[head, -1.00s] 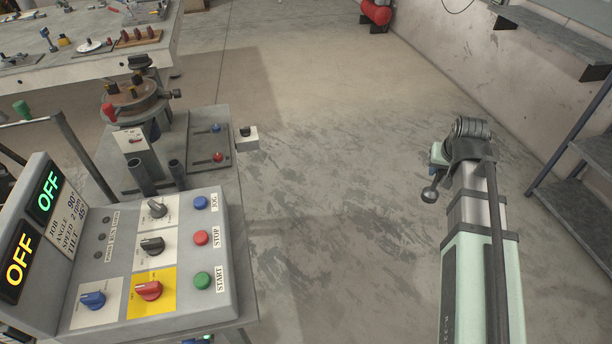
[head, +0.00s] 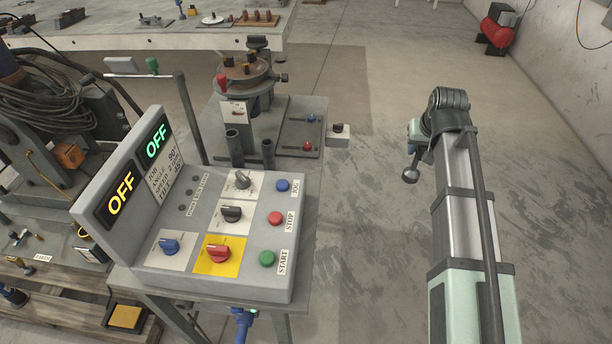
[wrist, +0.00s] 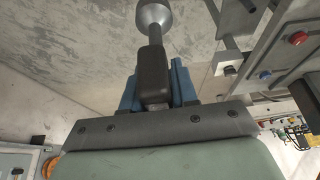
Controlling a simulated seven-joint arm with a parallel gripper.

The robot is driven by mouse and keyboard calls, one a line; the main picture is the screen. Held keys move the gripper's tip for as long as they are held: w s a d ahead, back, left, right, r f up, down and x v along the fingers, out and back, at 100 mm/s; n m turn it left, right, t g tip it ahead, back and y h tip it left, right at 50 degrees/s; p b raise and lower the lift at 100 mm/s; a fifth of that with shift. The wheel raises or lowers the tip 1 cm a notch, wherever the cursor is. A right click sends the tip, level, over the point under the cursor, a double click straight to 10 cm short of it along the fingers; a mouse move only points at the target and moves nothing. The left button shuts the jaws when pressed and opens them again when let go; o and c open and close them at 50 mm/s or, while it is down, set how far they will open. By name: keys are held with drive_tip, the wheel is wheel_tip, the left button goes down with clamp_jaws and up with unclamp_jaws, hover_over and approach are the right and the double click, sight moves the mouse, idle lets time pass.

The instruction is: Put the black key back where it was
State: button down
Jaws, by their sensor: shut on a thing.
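My gripper (wrist: 156,90) is shut, with its blue fingers on either side of the black key (wrist: 153,72). In the wrist view the key's black handle sits between the fingers, and a grey shaft with a wide round end points away from them. In the head view my gripper (head: 416,138) is at the end of my arm, to the right of the control stand and over open floor. The key's grey round end (head: 410,175) shows just below it. The key touches nothing else that I can see.
A control console (head: 215,265) with knobs and buttons shows OFF on both displays. A long workbench (head: 330,22) stands behind. The floor (head: 370,240) between console and arm is clear.

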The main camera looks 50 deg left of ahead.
drive_tip(key=s+a+r+n+g+y, duration=0.1)
drive_tip(key=s+a+r+n, duration=0.15)
drive_tip(key=s+a, duration=0.85)
drive_tip(key=s+a+r+n+g, duration=0.1)
drive_tip(key=s+a+r+n, duration=0.15)
drive_tip(key=s+a, duration=0.85)
drive_tip(key=d+x, duration=0.1)
drive_tip(key=x, duration=0.9)
drive_tip(key=shift+w+f, duration=0.15)
drive_tip(key=shift+f, duration=0.1)
drive_tip(key=shift+d+f, duration=0.1)
drive_tip(key=shift+d, duration=0.05)
drive_tip(key=c, duration=0.9)
unclamp_jaws()
drive_tip(key=v, duration=1.2)
